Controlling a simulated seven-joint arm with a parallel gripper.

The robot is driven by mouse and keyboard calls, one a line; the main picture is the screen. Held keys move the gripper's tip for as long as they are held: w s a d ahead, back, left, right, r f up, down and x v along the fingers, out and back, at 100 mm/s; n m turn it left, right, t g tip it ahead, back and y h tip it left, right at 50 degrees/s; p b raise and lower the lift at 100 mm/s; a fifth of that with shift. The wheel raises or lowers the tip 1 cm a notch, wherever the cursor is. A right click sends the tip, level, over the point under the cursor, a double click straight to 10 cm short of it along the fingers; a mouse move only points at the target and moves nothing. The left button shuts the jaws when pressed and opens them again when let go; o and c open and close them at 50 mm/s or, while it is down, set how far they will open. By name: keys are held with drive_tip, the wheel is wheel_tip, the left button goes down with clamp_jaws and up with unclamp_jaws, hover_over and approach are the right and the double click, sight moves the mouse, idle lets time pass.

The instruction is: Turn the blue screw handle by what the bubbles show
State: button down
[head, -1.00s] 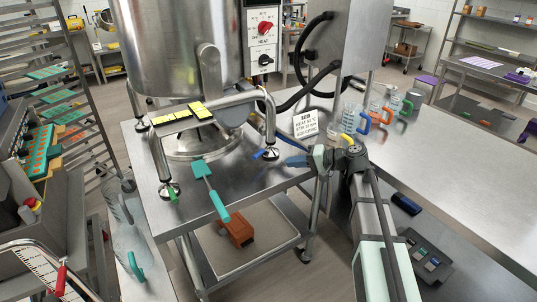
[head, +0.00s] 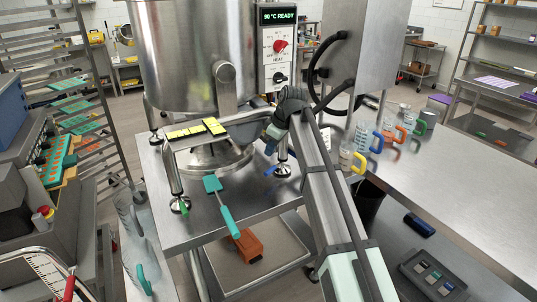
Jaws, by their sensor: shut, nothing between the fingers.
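The blue screw handle (head: 270,171) is a small blue lever low by the right front foot (head: 283,169) of the steel kettle's stand. A green handle (head: 185,208) sits at the left front foot (head: 180,204). Yellow pieces with dark marks (head: 196,130) lie along the stand's front bar; I cannot make out any bubbles. My gripper (head: 271,146), with bluish fingers, is shut and empty. It points down just above the blue handle in the picture, with a small gap showing; their depth apart is unclear.
The big kettle (head: 180,60) stands behind, its panel (head: 278,16) reading "90 °C READY". A teal spatula (head: 221,205) lies over the table's front edge. Jugs with coloured handles (head: 362,135) stand right of my arm.

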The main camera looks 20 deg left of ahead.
sight(266, 172)
drive_tip(key=x, duration=0.8)
drive_tip(key=shift+a+f, duration=0.15)
drive_tip(key=shift+f, duration=0.15)
drive_tip(key=shift+s+d, duration=0.35)
drive_tip(key=shift+d, duration=0.3)
drive_tip(key=shift+w, duration=0.1)
drive_tip(key=shift+r, duration=0.1)
